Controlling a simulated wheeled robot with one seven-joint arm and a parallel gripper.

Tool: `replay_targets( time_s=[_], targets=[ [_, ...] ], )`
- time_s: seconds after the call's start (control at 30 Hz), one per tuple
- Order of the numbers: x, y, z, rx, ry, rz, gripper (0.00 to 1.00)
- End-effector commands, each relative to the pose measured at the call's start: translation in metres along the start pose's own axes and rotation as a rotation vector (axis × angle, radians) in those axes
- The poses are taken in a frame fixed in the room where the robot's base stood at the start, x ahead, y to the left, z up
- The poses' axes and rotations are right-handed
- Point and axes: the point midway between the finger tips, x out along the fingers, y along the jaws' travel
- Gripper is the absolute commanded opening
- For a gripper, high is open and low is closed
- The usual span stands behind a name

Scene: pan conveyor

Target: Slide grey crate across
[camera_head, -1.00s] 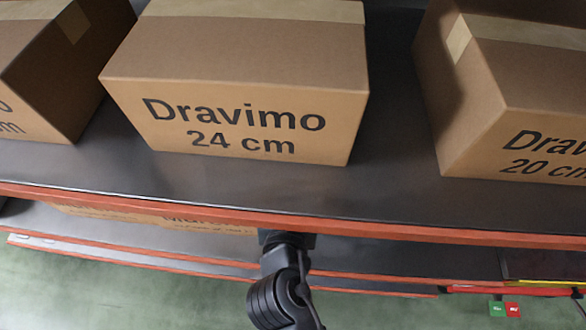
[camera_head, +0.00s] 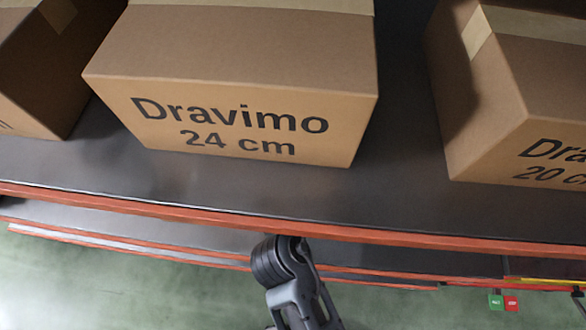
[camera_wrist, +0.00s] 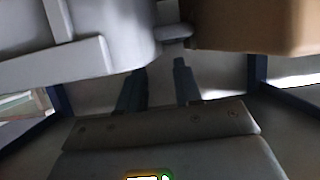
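In the wrist view, a light grey, ribbed body (camera_wrist: 105,40) fills the upper left and looks like the grey crate; only part of it shows. My gripper (camera_wrist: 160,66) is in the middle of the wrist view, its two dark fingers apart with nothing visible between them. The fingertips point towards the right end of the grey body; I cannot tell whether they touch it. In the head view no grey crate shows, and my gripper is hidden below the shelf edge; only my arm shows there.
A brown "Dravimo 24 cm" box (camera_head: 240,95) stands on the upper shelf (camera_head: 395,195), between two other brown boxes. An orange edge (camera_head: 430,238) runs along its front. A brown carton (camera_wrist: 255,25) is at upper right in the wrist view. Green floor lies below.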

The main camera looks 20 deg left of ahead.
Motion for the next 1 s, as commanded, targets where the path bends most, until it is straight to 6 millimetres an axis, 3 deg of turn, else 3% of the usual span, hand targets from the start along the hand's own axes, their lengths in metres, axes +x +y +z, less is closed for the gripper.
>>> replay_targets(
  time_s=[0.3,0.73,1.0],
  targets=[
    [0.043,0.0,0.0,0.0,0.0,0.001,0.34],
    [0.052,0.0,0.0,0.0,0.0,0.0,0.34],
    [0.051,0.0,0.0,0.0,0.0,0.0,0.1]
  ],
)
